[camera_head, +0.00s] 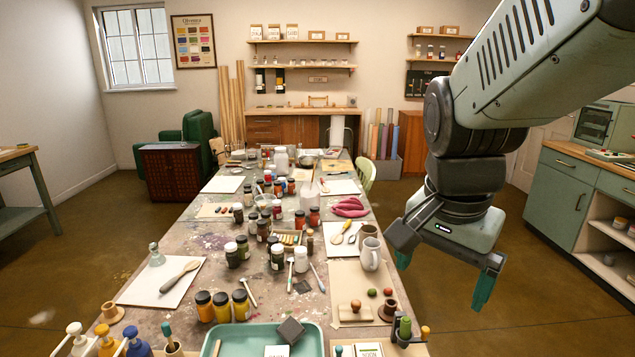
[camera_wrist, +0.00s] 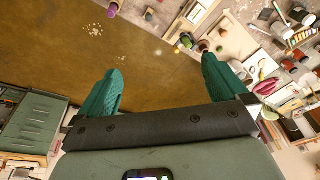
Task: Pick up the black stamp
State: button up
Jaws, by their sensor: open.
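I cannot tell for sure which thing is the black stamp. A dark grey block (camera_head: 291,330) lies tilted on the teal tray (camera_head: 246,340) at the near end of the table. A flat dark square (camera_head: 302,286) lies on the table behind it. Upright dark green handled pieces (camera_head: 404,328) stand at the near right corner. My gripper (camera_head: 443,274) hangs off the table's right side, over the floor, with its teal fingers spread and empty. In the wrist view the open fingers (camera_wrist: 162,68) point at the brown floor, with the table's edge beyond.
The long table (camera_head: 190,285) is crowded with paint jars. Pump bottles (camera_head: 107,340) stand at the near left. The floor right of the table is clear.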

jog(key=s+a+r+n+t, duration=0.3)
jog(key=s+a+r+n, duration=0.2)
jog(key=s+n, duration=0.3)
jog(key=shift+s+n+t+y, duration=0.2)
jog(key=shift+n+t+y, duration=0.15)
jog(key=shift+n, duration=0.45)
jog(key=shift+s+a+r, duration=0.15)
jog(key=shift+s+a, duration=0.1)
jog(key=shift+c, duration=1.3)
jog(key=c, duration=0.6)
jog(key=shift+o, duration=0.2)
jog(key=w+d+f+n+g, duration=0.4)
jog(key=w+d+f+n, duration=0.2)
jog(key=w+f+n, duration=0.55)
jog(key=d+f+n+y, duration=0.1)
jog(key=d+f+n, duration=0.1)
jog(key=f, duration=0.6)
jog(key=w+d+f+n+g+y, duration=0.1)
jog(key=d+f+n, duration=0.2)
jog(key=f, duration=0.6)
jog(key=d+f+n+g+y, duration=0.1)
jog(key=d+f+n, duration=0.1)
jog(key=f, duration=0.7)
jog(key=shift+w+d+n+y, duration=0.25)
jog(key=shift+w+d+n, duration=0.15)
jog(key=shift+n, duration=0.25)
jog(key=shift+x, duration=2.9)
